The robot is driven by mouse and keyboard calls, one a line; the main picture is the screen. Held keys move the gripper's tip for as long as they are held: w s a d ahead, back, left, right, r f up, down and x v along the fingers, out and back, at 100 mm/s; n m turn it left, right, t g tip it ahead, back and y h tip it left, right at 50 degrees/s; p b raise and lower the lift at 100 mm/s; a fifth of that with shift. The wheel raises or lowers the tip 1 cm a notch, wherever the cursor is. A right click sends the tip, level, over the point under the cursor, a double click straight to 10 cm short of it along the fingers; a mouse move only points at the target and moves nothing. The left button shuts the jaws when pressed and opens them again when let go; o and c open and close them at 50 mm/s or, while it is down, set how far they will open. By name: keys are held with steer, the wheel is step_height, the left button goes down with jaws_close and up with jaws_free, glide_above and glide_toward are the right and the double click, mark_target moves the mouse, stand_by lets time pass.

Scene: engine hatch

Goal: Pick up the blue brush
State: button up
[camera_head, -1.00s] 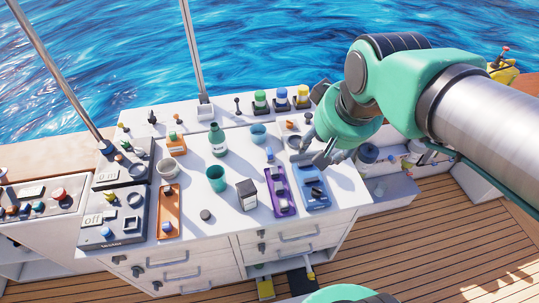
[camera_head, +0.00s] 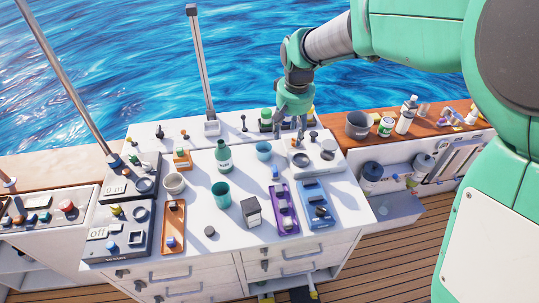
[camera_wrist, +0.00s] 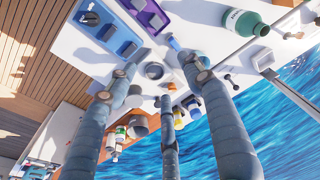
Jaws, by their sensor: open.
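I cannot make out a blue brush for certain. A small upright blue item (camera_head: 275,173) stands at the back end of the purple tray (camera_head: 292,229) on the white counter; it is too small to name. It seems to show in the wrist view (camera_wrist: 174,44) too. A blue tray (camera_head: 318,222) with dark and grey pieces lies right of the purple tray. My gripper (camera_head: 291,136) is open and empty above the back right of the counter, beyond both trays. Its spread fingers (camera_wrist: 165,85) fill the middle of the wrist view. It hides part of the jars behind it.
A grey pot (camera_head: 358,125) and bottles stand on the wooden ledge at right. The counter's front middle has bare space.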

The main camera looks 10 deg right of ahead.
steer(key=g, duration=0.2)
glide_above(276, 168)
step_height(276, 168, down, 15)
steer(key=shift+d+f+p, duration=0.15)
steer(key=shift+f+p, duration=0.1)
steer(key=shift+p, duration=0.2)
steer(key=shift+f+b, duration=0.4)
steer(key=shift+f, duration=3.9)
steer(key=shift+f+b, duration=0.4)
steer(key=shift+f, duration=2.2)
steer(key=c, duration=1.3)
